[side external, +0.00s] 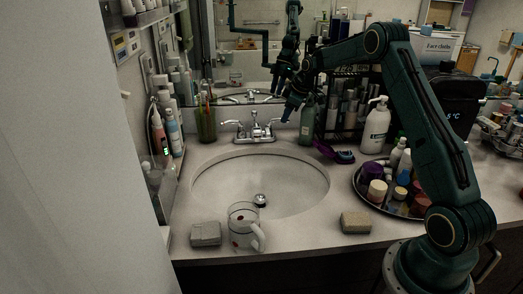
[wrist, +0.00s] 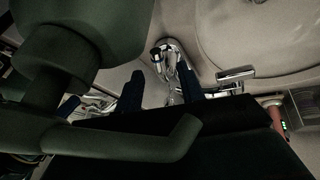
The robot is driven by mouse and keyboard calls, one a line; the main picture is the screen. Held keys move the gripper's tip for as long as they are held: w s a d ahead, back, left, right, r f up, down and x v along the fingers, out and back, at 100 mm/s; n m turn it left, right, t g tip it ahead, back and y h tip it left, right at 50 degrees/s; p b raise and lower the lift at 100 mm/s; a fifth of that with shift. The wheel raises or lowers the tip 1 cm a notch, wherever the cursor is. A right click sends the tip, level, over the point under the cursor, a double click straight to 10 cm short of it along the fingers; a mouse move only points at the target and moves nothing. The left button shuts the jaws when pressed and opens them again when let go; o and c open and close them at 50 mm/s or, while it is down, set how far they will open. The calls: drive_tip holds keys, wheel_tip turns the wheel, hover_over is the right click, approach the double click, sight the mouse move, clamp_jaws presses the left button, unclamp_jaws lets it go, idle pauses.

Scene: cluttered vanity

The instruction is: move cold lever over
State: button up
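The chrome faucet (side external: 256,131) stands behind the sink, with a lever on each side. The right lever (side external: 274,122), taken as the cold one, lies just below my gripper (side external: 288,111). The left lever (side external: 230,123) points outward to the left. In the wrist view, my gripper's two dark blue fingertips (wrist: 159,86) are apart, with part of the chrome base showing between them. The spout (wrist: 165,55) is above them and the left lever (wrist: 237,73) is to their right. Chrome left of the fingers is partly hidden; I cannot tell contact with the cold lever.
A green pump bottle (side external: 307,128) stands close right of my gripper; it fills the left of the wrist view (wrist: 85,35). A purple brush (side external: 326,150), white pump bottle (side external: 376,128) and round tray (side external: 357,185) are further right. A glass mug (side external: 241,222) stands at the sink's front.

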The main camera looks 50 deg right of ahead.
drive_tip(key=shift+x, duration=1)
drive_tip(key=shift+c, duration=0.2)
clamp_jaws()
drive_tip(key=shift+a, duration=0.1)
drive_tip(key=shift+a+m+g+h, duration=0.15)
drive_tip(key=shift+a+m+h, duration=0.4)
drive_tip(key=shift+m, duration=0.6)
drive_tip(key=shift+a+m+g+h, duration=0.2)
drive_tip(key=shift+a+m+h, duration=0.35)
drive_tip(key=shift+m, duration=0.65)
drive_tip(key=shift+a+m+g+h, duration=0.15)
drive_tip(key=shift+a+m+h, duration=0.15)
drive_tip(key=shift+a+m, duration=0.65)
drive_tip(key=shift+d+m, duration=0.25)
drive_tip(key=shift+m, duration=0.05)
